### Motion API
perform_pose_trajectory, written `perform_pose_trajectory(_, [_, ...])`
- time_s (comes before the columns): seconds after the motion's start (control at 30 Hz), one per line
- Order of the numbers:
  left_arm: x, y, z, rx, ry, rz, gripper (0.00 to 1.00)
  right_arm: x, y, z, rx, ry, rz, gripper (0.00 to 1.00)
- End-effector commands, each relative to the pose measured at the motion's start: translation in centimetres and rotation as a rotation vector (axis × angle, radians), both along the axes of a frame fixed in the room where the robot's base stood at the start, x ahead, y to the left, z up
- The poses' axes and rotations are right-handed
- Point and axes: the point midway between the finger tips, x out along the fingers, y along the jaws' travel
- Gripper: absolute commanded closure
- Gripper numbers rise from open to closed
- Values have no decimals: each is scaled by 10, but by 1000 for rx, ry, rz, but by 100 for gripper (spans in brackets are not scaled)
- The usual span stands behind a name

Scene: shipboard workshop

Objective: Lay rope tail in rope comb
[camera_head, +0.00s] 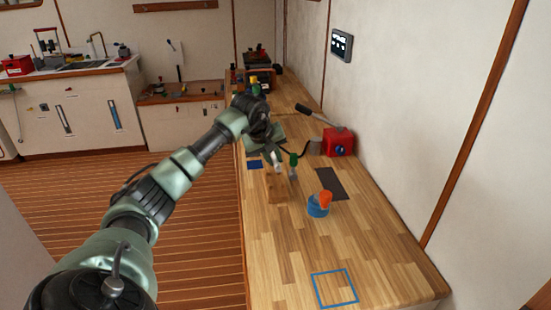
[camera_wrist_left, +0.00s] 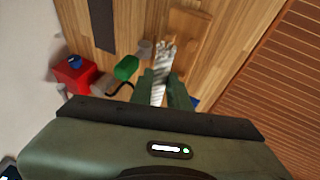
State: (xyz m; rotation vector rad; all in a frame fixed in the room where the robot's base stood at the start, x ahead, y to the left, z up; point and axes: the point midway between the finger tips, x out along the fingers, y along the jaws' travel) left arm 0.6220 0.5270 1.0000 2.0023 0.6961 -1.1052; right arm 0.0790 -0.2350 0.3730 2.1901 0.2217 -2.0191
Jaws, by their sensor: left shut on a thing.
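My left gripper (camera_head: 271,158) is over the far left part of the wooden workbench. In the left wrist view its green fingers (camera_wrist_left: 166,92) are shut on a white twisted rope (camera_wrist_left: 161,66), whose frayed-looking end points away from the wrist. A brown wooden block (camera_wrist_left: 189,32), which looks like the rope comb, lies on the bench just past the rope end. The block also shows in the head view (camera_head: 277,188), just in front of the gripper. I cannot tell whether the rope touches it. Slots in the block are too small to make out. My right gripper is out of view.
A green-topped item (camera_head: 293,160) stands close right of the gripper. A red box (camera_head: 339,142) with a lever stands by the wall. A dark mat (camera_head: 329,183), a blue container with an orange top (camera_head: 318,206) and a blue square outline (camera_head: 335,288) are nearer. The front bench is mostly clear.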

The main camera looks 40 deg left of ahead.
Motion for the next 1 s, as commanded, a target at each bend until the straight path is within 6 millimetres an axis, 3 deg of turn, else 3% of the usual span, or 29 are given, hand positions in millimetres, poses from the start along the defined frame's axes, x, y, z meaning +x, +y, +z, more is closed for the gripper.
perform_pose_trajectory(0.6, [0, 0, -48, -4, -8, 1, 100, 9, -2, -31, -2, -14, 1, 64])
perform_pose_trajectory(1.0, [0, 0, -58, -4, -8, 1, 100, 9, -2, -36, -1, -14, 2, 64])
